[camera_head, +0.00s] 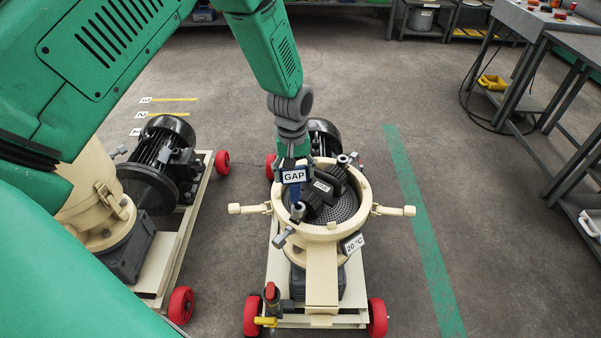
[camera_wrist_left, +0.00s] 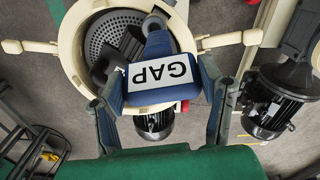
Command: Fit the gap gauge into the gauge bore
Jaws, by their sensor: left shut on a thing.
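The gap gauge (camera_head: 294,176), blue with a white GAP label, is held in my left gripper (camera_head: 291,160) over the pellet mill's open round chamber. In the left wrist view, the blue pads of my left gripper (camera_wrist_left: 163,78) clamp both sides of the gauge (camera_wrist_left: 160,72). I cannot clearly make out the gauge bore. The stem's end is also hard to tell from the roller parts. My right gripper is out of view.
Cream handles (camera_head: 392,210) stick out on both sides of the chamber. A second mill with a black motor (camera_head: 163,155) stands close on the left, on a red-wheeled base. The floor with a green stripe (camera_head: 420,225) is clear to the right, before a bench (camera_head: 545,60).

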